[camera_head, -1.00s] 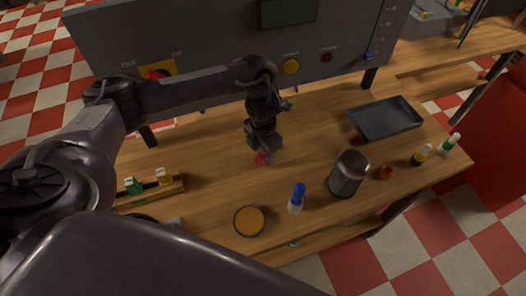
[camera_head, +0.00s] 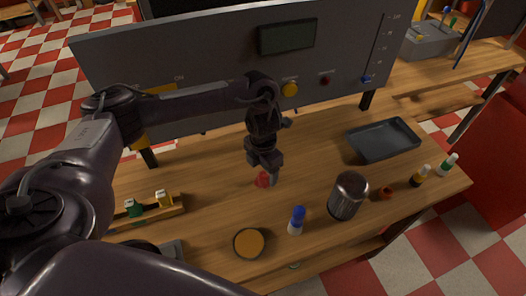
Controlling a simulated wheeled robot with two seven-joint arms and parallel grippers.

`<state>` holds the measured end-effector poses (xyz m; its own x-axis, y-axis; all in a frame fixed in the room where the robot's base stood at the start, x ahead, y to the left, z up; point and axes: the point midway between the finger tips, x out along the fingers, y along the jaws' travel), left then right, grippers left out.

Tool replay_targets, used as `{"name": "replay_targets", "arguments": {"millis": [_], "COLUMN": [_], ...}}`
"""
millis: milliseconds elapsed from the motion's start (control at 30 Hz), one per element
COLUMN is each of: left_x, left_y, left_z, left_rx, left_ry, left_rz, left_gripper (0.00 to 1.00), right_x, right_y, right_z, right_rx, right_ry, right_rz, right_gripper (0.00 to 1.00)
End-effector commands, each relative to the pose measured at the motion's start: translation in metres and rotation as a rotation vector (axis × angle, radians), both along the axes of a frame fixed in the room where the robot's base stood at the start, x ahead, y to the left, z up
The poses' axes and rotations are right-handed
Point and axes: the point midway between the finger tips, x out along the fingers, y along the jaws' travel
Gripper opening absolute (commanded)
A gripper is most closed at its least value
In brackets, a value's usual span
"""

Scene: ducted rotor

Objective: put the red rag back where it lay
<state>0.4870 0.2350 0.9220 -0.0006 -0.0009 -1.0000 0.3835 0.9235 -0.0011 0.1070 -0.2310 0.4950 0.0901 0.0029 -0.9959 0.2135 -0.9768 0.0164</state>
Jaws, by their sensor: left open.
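The red rag (camera_head: 262,180) shows as a small red patch on the wooden table, near the middle. My left gripper (camera_head: 270,176) points down right beside it, from above and to the right. Its jaws are open. Part of the rag is hidden behind the fingers, and I cannot tell whether they touch it. My right gripper is not in view.
A grey tray (camera_head: 383,140) lies at right. A grey panel (camera_head: 215,62) stands along the back. A wooden rack (camera_head: 150,217) is at left.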

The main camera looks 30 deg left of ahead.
Motion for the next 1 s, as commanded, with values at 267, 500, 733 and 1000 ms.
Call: {"name": "replay_targets", "arguments": {"millis": [267,500,733,1000], "left_x": [0.002,0.001,0.0,0.0], "left_y": [0.001,0.0,0.0,0.0], "left_z": [0.061,0.091,0.099,0.099], "left_rx": [0.002,0.001,0.0,0.0], "left_ry": [-0.005,-0.003,0.001,0.001], "left_rz": [-0.001,-0.001,0.0,0.0], "left_gripper": [0.71,0.71,0.71,0.71], "right_x": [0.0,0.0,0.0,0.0], "right_y": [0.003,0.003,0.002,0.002], "right_z": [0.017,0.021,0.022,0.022], "right_rx": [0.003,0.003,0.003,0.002], "right_ry": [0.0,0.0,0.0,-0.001], "right_rz": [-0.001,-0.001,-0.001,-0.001], "right_gripper": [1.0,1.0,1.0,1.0]}}
